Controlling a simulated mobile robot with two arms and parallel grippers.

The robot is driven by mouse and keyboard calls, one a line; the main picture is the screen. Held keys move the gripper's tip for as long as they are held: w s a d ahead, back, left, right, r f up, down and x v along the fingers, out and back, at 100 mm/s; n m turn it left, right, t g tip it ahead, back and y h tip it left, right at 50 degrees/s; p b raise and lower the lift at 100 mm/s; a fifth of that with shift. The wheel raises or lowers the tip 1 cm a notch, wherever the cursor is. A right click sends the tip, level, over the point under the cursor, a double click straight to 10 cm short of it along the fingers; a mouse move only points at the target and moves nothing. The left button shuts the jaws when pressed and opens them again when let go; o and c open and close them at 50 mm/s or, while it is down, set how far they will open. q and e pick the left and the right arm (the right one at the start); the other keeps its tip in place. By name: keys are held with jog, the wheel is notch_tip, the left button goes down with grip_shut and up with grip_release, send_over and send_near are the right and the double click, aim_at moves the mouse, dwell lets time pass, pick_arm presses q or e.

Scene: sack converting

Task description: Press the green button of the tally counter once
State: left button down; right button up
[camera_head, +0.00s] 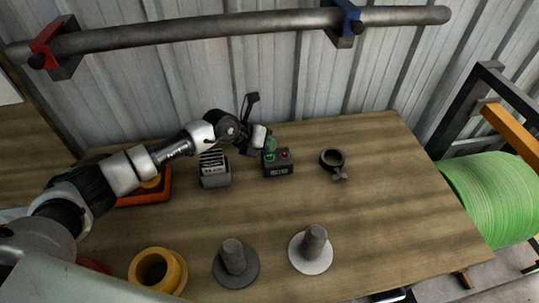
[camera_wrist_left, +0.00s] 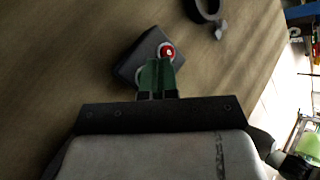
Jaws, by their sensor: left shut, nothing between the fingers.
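The tally counter (camera_head: 279,170) is a small dark box on the wooden table, with a small display on its front. Its green button (camera_head: 269,157) is at the left of its top and its red button (camera_head: 284,154) at the right. My left gripper (camera_head: 271,146) is shut and empty, its green fingertips just above or at the green button. In the left wrist view the fingertips (camera_wrist_left: 159,68) cover most of the green button's place, beside the red button (camera_wrist_left: 167,51). I cannot tell whether they touch it. My right gripper is not in view.
A grey slatted block (camera_head: 215,172) stands left of the counter, close below my arm. A black ring clamp (camera_head: 333,160) lies to the right. Two flanged spindles (camera_head: 235,262) (camera_head: 312,250) and a yellow ring (camera_head: 157,270) are at the front. The right side of the table is clear.

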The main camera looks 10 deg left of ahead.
aim_at(268, 155)
pick_arm(q)
jog(key=shift+f, duration=0.1)
jog(key=shift+f, duration=0.35)
jog(key=shift+f+b, duration=0.45)
dwell(0.5)
jog(key=shift+r, duration=0.1)
jog(key=shift+r+p, duration=0.8)
notch_tip(268, 155, up, 5)
jog(key=p, duration=0.4)
jog(key=shift+p, duration=0.35)
dwell(0.6)
